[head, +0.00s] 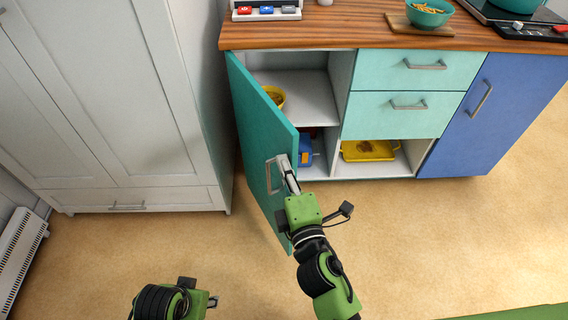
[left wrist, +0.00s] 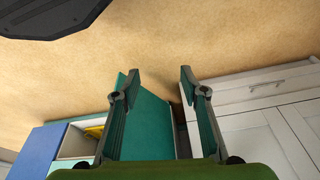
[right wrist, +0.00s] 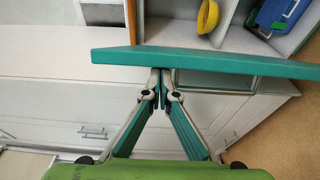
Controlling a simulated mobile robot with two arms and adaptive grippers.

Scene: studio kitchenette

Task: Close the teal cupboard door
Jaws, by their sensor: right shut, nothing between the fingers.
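The teal cupboard door (head: 262,135) stands open at the left end of the counter unit, swung out toward me. Its metal handle (head: 271,176) is on the left-facing side, near the free edge. My right gripper (head: 285,166) is shut and empty, its tips at the door near that edge. In the right wrist view the fingertips (right wrist: 161,74) are at the door (right wrist: 190,61), seen nearly edge-on; whether they touch cannot be told. My left gripper (left wrist: 158,82) is open and empty, low at the front left; the door (left wrist: 150,115) shows beyond its fingers.
A white wardrobe (head: 110,100) stands left of the open door, with a narrow floor gap between. Inside the cupboard are a yellow bowl (head: 274,96) and a blue item (head: 305,152). A yellow tray (head: 369,150) sits in the open shelf. The front floor is clear.

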